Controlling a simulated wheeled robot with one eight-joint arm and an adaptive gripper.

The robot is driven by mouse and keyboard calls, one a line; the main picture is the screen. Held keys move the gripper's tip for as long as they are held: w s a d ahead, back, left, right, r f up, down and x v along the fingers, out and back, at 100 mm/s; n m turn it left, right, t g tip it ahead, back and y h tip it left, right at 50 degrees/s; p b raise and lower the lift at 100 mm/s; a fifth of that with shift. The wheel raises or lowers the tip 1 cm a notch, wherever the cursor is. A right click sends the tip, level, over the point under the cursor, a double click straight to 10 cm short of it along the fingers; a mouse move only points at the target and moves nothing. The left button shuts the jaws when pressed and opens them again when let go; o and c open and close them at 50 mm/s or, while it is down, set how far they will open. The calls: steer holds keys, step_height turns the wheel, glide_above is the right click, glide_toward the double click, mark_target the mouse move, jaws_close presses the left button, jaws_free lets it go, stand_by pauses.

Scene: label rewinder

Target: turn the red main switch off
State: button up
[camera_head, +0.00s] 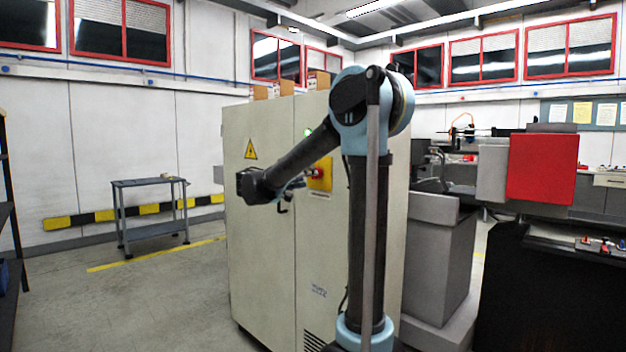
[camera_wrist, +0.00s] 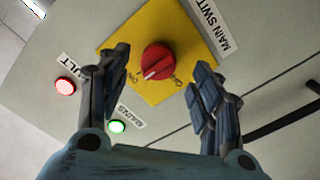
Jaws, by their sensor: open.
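The red main switch (camera_wrist: 156,61) is a round knob on a yellow plate (camera_wrist: 178,22) on the cabinet front. Its white mark slants to the lower left in the wrist view, towards the lettering that seems to read "ON". In the head view the yellow plate (camera_head: 325,168) and the red knob (camera_head: 317,173) are partly hidden by my arm's end. My gripper (camera_wrist: 163,66) is open, with one finger at each side of the knob in the picture. I see no clear contact. In the head view my gripper (camera_head: 302,180) points at the switch and is small and partly hidden.
A pale cabinet (camera_head: 262,255) bears the switch. A red lamp (camera_wrist: 65,86) and a lit green-rimmed lamp (camera_wrist: 117,126) sit near the plate. A dark handle (camera_head: 284,205) shows below my wrist. A small table (camera_head: 150,183) stands left; the floor between is free.

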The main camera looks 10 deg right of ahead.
steer(key=shift+x, duration=2.6)
steer(key=c, duration=1.1)
